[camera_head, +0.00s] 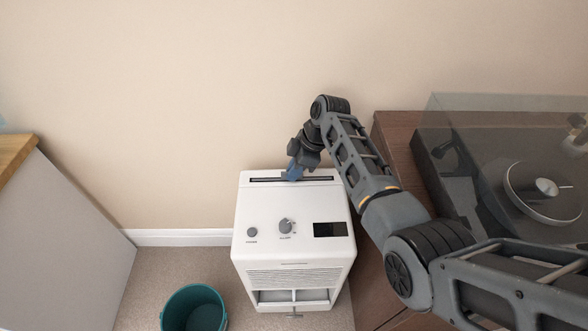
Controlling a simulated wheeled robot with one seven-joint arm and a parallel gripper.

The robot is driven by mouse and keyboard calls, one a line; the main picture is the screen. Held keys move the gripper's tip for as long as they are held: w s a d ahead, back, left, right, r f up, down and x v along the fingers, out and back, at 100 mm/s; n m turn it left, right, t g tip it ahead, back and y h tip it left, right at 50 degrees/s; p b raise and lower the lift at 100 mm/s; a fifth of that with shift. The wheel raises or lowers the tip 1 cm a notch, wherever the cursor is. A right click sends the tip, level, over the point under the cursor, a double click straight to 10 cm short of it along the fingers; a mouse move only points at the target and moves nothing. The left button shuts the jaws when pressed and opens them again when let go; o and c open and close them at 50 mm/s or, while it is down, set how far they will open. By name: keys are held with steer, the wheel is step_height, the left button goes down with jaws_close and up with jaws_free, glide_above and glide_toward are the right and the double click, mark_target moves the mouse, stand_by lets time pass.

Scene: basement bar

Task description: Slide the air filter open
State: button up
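A white boxy appliance (292,268) stands on the floor against the wall. Its top has two grey knobs and a dark display panel, and a long dark slot (265,180) runs along the back edge. No part is plainly recognisable as the air filter; it may sit in this slot, but I cannot tell. My gripper (292,174) reaches down to the middle of the slot from behind and above. Its bluish tip is at or just over the slot. The fingers are small and partly hidden, so I cannot tell whether they are open, shut or touching anything.
A brown wooden cabinet (393,124) with a turntable (540,192) under a clear lid stands close on the right, below my arm. A teal bin (194,308) stands on the carpet at front left. A wood-topped white counter (70,235) is at far left. Carpet lies free between.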

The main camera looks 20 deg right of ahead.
jaws_close()
steer(key=shift+s+f, duration=0.1)
stand_by(0.8)
step_height(320, 180, up, 19)
steer(key=p, duration=1.3)
steer(key=shift+f+p, duration=0.15)
steer(key=shift+p, duration=0.25)
steer(key=o, duration=0.5)
jaws_free()
steer(key=shift+b+v, duration=0.3)
steer(key=shift+v, duration=3.55)
